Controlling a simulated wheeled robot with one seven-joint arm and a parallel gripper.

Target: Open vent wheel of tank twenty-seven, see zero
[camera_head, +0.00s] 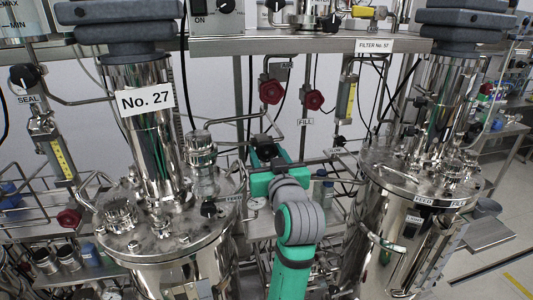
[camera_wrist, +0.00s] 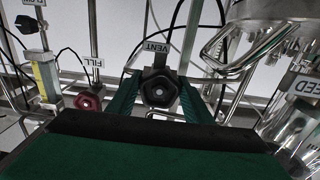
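Tank No. 27 (camera_head: 165,255) is the steel vessel at left, with its number plate (camera_head: 147,101) on the column. The black vent wheel (camera_wrist: 159,92) shows in the wrist view with an upside-down VENT label (camera_wrist: 155,47) by it. My gripper (camera_wrist: 159,88) has its two green fingers on either side of the wheel, seemingly with small gaps. In the head view my gripper (camera_head: 265,150) is right of the tank's column, at the pipework, and largely covers the wheel. A small round white dial (camera_head: 254,204) sits beside the tank; its reading is too small to tell.
Red wheels stand close by: one under AIR (camera_head: 271,92), one by FILL (camera_head: 313,99), and one at the tank's left (camera_head: 69,218). A second steel tank (camera_head: 400,220) stands at right. Pipes and hoses crowd the space around my gripper.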

